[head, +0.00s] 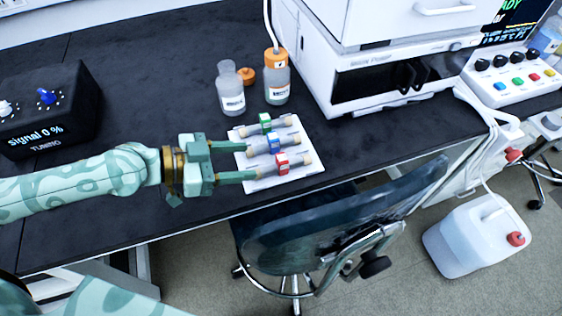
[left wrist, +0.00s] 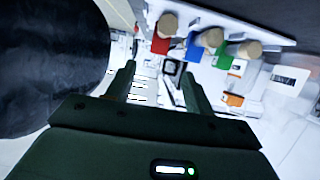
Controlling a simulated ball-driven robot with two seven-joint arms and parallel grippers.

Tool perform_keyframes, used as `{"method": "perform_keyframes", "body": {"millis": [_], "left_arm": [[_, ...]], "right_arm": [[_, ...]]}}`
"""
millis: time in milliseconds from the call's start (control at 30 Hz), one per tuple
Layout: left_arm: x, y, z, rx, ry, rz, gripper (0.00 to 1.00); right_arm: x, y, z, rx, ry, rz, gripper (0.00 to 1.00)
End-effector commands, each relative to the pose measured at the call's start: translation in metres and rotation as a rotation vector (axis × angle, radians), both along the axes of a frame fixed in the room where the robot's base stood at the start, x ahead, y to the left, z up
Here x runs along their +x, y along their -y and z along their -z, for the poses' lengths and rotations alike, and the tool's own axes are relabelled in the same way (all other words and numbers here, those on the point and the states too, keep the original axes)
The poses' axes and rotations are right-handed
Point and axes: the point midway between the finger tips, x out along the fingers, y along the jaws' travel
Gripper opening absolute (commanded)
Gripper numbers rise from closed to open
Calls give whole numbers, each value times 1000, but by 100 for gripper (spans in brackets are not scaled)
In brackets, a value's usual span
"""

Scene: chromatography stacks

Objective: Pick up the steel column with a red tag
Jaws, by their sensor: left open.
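The steel column with a red tag (head: 283,163) lies nearest the table's front edge on a white mat (head: 304,174). Beside it lie a column with a blue tag (head: 273,142) and one with a green tag (head: 265,122). My left gripper (head: 247,161) is open and empty, its fingers pointing right at the near ends of the red-tagged and blue-tagged columns. I cannot tell whether it touches them. In the left wrist view, the red tag (left wrist: 160,45) shows above the open fingers (left wrist: 158,82), with the blue (left wrist: 193,53) and green (left wrist: 225,62) tags to its right.
A clear bottle (head: 231,92) and an orange-capped bottle (head: 277,82) stand behind the mat. A white instrument (head: 400,82) stands to the right. A black control box (head: 45,110) is at the left. A chair (head: 340,225) stands before the table edge. Black tabletop left of the bottles is clear.

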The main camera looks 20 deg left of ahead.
Motion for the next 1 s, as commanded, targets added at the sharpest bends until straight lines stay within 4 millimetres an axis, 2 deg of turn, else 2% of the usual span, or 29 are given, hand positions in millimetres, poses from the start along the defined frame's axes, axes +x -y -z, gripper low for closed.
{"method": "perform_keyframes", "body": {"millis": [33,100,367,600,900,967,1000], "left_arm": [[5,7,-4,-6,6,-1,53],[9,14,2,-3,4,-1,53],[19,30,11,-2,1,1,53],[38,59,22,-3,-1,0,53],[42,64,25,2,-1,0,53],[42,64,25,2,-1,0,39],[42,64,25,2,-1,0,28]], "right_arm": [[3,0,-6,-1,8,0,36],[3,1,-8,-1,8,1,36],[3,1,-11,-1,9,1,36],[2,1,-11,-2,8,2,36],[2,1,-11,-1,8,1,36],[2,0,-11,-1,8,2,36],[2,0,-11,0,7,2,36]]}}
